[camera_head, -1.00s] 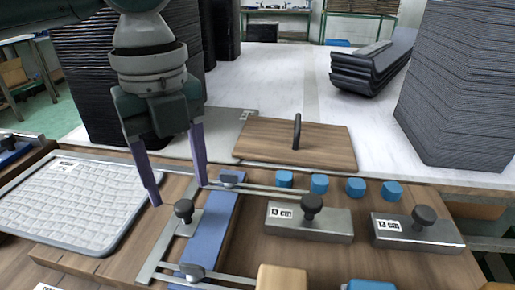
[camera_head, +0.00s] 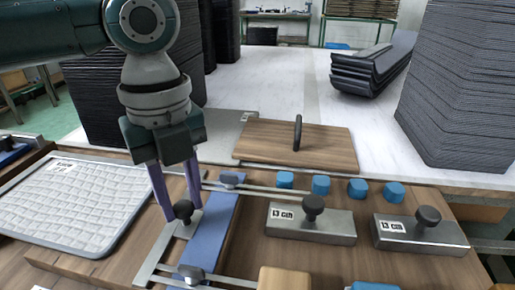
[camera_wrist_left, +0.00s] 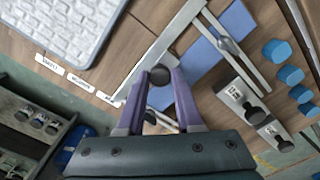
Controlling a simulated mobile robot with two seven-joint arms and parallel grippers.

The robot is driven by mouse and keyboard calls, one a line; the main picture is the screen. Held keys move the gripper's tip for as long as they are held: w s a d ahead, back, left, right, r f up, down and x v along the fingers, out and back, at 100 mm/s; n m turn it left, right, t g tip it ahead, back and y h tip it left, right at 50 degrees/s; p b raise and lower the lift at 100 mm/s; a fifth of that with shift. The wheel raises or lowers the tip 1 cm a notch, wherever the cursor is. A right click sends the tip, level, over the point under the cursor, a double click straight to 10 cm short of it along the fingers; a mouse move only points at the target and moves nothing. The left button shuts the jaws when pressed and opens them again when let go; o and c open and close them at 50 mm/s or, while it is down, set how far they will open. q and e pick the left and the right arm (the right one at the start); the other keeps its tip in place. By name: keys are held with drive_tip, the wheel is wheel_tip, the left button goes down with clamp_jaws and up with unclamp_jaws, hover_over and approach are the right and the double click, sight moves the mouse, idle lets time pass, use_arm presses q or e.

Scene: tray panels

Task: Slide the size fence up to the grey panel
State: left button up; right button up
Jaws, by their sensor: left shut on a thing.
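The size fence (camera_head: 153,264) is a long pale metal bar with a black knob (camera_head: 183,209), at the left edge of a blue strip (camera_head: 222,222). The grey panel (camera_head: 70,205), quilted with a pale rim, lies left of the fence, with bare wood between them. My left gripper (camera_head: 181,213) is shut on the fence's black knob, one purple finger on each side. In the left wrist view the knob (camera_wrist_left: 160,75) sits between the fingertips, and the fence (camera_wrist_left: 165,45) and a corner of the grey panel (camera_wrist_left: 60,25) show beyond. My right gripper is not in view.
Metal rails with clamps (camera_head: 232,179) cross the blue strip. Two metal blocks with knobs (camera_head: 312,222) (camera_head: 422,232) and several blue pieces (camera_head: 320,185) lie right. A wooden board with a handle (camera_head: 290,145) lies behind. Dark stacks stand at the back.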

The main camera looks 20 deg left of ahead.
sight(147, 218)
use_arm(q)
clamp_jaws()
idle(0.8)
drive_tip(key=shift+a+r, duration=0.1)
drive_tip(key=shift+a, duration=0.05)
drive_tip(key=a+p, duration=0.1)
drive_tip(key=s+a+p, duration=0.1)
drive_tip(key=a, duration=0.1)
drive_tip(key=a+p, duration=0.2)
drive_tip(key=shift+s+a, duration=0.25)
drive_tip(key=shift+a, duration=0.25)
